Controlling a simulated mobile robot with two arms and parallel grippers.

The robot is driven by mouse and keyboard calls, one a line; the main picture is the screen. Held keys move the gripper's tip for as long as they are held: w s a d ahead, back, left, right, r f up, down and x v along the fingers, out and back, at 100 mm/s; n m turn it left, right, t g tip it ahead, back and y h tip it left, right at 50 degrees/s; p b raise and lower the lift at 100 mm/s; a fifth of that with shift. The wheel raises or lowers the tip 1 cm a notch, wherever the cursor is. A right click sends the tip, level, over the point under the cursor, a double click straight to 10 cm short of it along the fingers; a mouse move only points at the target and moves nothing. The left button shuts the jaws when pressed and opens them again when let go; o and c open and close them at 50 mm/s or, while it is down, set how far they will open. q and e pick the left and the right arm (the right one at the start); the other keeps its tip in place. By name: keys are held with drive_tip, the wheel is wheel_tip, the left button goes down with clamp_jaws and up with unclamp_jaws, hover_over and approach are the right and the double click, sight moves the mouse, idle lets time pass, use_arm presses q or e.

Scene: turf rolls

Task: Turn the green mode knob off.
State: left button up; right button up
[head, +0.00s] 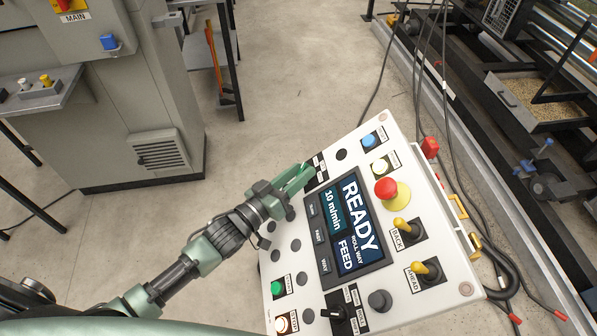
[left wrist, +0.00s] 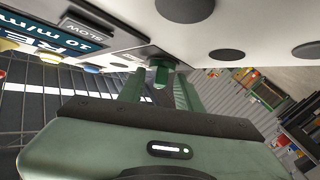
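The green mode knob (left wrist: 162,75) shows in the left wrist view, on a dark plate on the panel's face. My left gripper (left wrist: 161,84) has its two fingers apart, one on each side of the knob. Whether they touch it I cannot tell. In the head view my left gripper (head: 305,176) is at the upper left edge of the tilted white control panel (head: 352,290), beside a black label plate (head: 319,166). There the fingers hide the knob, so its setting is not readable. My right gripper is not in view.
The panel's screen (head: 345,222) reads READY, 10 m/min and FEED. A red emergency button (head: 386,189), two yellow levers (head: 402,228), several push buttons and a black selector (head: 333,313) share the panel. A grey cabinet (head: 125,110) stands left; machinery and cables lie right.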

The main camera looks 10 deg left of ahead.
use_arm(q)
drive_tip(key=c, duration=0.7)
clamp_jaws()
drive_tip(key=shift+f+m+h+b, duration=0.2)
drive_tip(key=shift+m+h+b, duration=0.3)
drive_tip(key=shift+b, duration=0.1)
drive_tip(key=m+g+h+b, duration=0.1)
drive_tip(key=m+h+b, duration=0.1)
drive_tip(key=m+g+h+b, duration=0.2)
drive_tip(key=m+b, duration=0.1)
drive_tip(key=m+g+h+b, duration=0.2)
drive_tip(key=m+b, duration=0.1)
drive_tip(key=shift+w+a+f, duration=0.25)
drive_tip(key=shift+a, duration=0.05)
drive_tip(key=m+g+h+b, duration=0.2)
drive_tip(key=m, duration=0.1)
drive_tip(key=shift+r, duration=0.1)
drive_tip(key=shift+m+g, duration=0.3)
drive_tip(key=shift+g, duration=0.1)
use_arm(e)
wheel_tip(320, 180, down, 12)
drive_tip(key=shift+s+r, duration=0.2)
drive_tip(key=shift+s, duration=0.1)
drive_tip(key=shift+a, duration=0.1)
